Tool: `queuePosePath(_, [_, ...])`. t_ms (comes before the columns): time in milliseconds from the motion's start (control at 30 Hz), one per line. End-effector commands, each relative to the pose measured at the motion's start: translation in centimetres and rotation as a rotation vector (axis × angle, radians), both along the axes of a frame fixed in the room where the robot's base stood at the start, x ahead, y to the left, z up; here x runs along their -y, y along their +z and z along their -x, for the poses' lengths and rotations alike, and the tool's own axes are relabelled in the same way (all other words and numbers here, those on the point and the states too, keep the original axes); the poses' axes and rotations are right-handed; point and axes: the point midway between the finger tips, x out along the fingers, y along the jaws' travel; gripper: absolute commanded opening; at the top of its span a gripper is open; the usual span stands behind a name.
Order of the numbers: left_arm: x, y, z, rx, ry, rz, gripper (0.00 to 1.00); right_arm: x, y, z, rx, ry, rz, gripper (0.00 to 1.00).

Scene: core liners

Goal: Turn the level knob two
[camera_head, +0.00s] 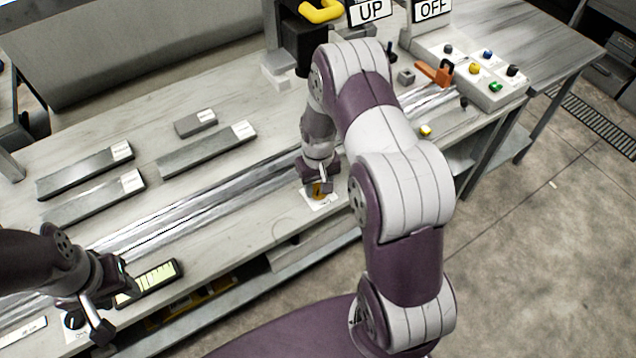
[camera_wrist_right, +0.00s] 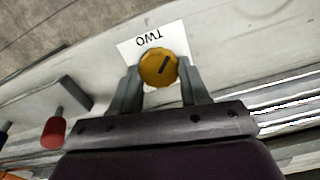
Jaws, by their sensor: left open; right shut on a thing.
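The level knob two is a round yellow knob (camera_wrist_right: 158,70) with a dark slanted mark, on a white label (camera_wrist_right: 172,38) reading "TWO". In the head view the knob (camera_head: 319,190) shows on its white label at the bench's front edge. My right gripper (camera_wrist_right: 160,76) has a finger on either side of the knob and is shut on it. In the head view my right gripper (camera_head: 318,182) points down at the knob. My left gripper (camera_head: 98,312) is open at the lower left, close to a black knob (camera_head: 72,321) on a white label.
A display with a yellowish screen (camera_head: 148,282) lies right of my left gripper. Several grey bars (camera_head: 207,148) lie on the bench. Metal rails (camera_head: 215,205) run along it. A control box (camera_head: 480,75) with coloured buttons stands at the right. A red-capped peg (camera_wrist_right: 53,132) shows in the wrist view.

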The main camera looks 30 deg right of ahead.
Motion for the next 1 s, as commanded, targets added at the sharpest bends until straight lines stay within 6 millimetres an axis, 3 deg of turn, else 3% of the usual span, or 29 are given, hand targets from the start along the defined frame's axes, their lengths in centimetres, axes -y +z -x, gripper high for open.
queuePosePath(33, [0.0,0.0,0.0,0.000,0.000,0.000,0.43,0.1,0.2,-0.2,0.006,0.001,0.002,0.55])
queuePosePath(100, [0.0,0.0,0.0,0.000,0.000,0.000,0.43,0.0,0.2,-0.2,0.006,0.001,0.002,0.71])
queuePosePath(367, [0.0,0.0,0.0,0.000,0.000,0.000,0.43,0.0,0.2,-0.1,0.004,0.002,0.000,0.71])
queuePosePath(467, [0.0,-0.1,0.0,0.000,0.000,0.000,0.43,0.0,1.1,-0.2,0.007,0.002,0.002,0.71])
queuePosePath(800, [0.0,-0.7,0.0,0.000,0.000,0.000,0.43,0.0,9.7,-0.2,0.009,0.002,0.002,0.71])
queuePosePath(1000, [0.0,-0.8,0.0,0.000,0.000,0.000,0.43,0.0,12.5,-0.1,0.006,0.002,0.002,0.71])
